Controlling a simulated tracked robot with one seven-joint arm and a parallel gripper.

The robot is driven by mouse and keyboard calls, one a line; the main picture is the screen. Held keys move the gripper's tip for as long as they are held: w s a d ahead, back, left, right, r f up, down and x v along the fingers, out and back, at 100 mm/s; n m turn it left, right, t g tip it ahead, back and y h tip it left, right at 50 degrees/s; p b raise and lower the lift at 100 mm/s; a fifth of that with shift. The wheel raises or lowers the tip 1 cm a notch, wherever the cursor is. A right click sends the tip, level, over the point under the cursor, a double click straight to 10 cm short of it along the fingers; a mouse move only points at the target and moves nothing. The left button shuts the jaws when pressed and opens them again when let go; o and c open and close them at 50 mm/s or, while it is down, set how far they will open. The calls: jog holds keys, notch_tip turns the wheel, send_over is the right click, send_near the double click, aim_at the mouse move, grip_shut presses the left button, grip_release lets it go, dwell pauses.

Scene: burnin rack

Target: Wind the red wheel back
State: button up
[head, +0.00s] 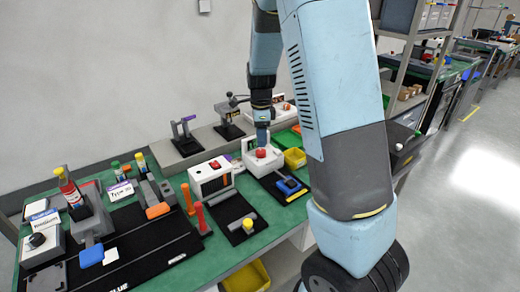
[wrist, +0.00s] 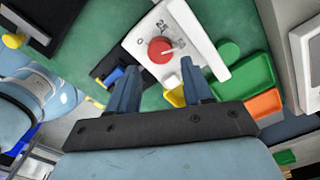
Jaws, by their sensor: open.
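The red wheel (wrist: 160,49) is a round knob on the sloping face of a white box (wrist: 190,22), with printed marks including a 0 beside it. In the head view the red wheel (head: 261,153) shows on top of the white box (head: 263,165), near the back of the bench. My gripper (wrist: 160,67) is open, its two blue fingers apart, with the wheel showing beyond the gap between them. In the head view my gripper (head: 262,136) is right above the wheel; contact cannot be told.
A yellow bin (head: 294,157) stands right of the white box. A clamp stand (head: 230,112) is behind. Free room around the wheel is tight.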

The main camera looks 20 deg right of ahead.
aim_at(261, 151)
notch_tip(261, 151, down, 6)
jog(key=shift+r, duration=0.15)
jog(key=shift+c, duration=0.5)
